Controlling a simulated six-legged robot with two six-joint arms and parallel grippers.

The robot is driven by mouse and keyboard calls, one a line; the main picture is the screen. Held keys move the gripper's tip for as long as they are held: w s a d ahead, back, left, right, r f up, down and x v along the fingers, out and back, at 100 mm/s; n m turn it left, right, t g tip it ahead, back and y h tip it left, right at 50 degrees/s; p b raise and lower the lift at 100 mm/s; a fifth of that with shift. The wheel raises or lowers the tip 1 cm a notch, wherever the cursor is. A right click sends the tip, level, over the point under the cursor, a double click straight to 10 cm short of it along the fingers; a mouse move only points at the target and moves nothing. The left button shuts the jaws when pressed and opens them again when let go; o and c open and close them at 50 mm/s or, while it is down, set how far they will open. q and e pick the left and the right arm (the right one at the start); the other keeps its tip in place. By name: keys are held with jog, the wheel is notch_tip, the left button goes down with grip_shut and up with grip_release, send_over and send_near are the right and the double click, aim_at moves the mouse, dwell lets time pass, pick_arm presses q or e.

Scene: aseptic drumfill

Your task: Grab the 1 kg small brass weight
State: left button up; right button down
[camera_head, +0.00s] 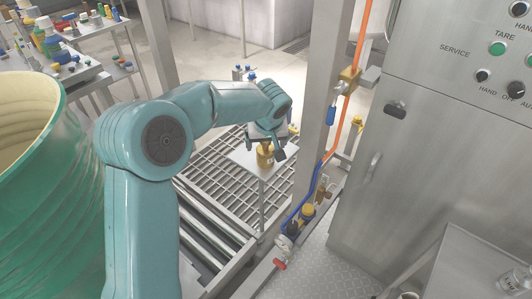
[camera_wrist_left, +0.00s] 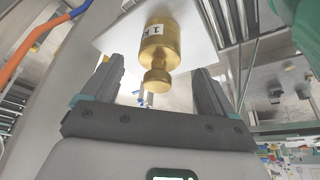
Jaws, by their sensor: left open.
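The small brass weight (camera_head: 265,155) stands upright on a small white-topped stand (camera_head: 245,158) near the middle of the head view. In the left wrist view the brass weight (camera_wrist_left: 158,48) shows its knob and a white label with a "1" on it. My left gripper (camera_head: 266,145) is open at the weight. In the left wrist view the left gripper (camera_wrist_left: 155,85) has one finger on each side of the weight's knob, with gaps visible on both sides. Whether the fingers touch the weight's body cannot be told. My right gripper is not in view.
A large green drum (camera_head: 45,190) stands at the left. A metal post (camera_head: 322,110) with an orange hose (camera_head: 357,60) and blue hose (camera_head: 303,205) stands right of the stand. A steel control cabinet (camera_head: 440,130) fills the right. Metal grating (camera_head: 205,165) lies around the stand.

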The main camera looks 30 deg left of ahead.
aim_at(266, 148)
pick_arm(q)
jog(key=x, duration=0.5)
jog(key=shift+w+a+f, duration=0.1)
jog(key=shift+f, duration=0.25)
jog(key=shift+r, duration=0.1)
grip_shut()
jog(key=shift+r, duration=0.1)
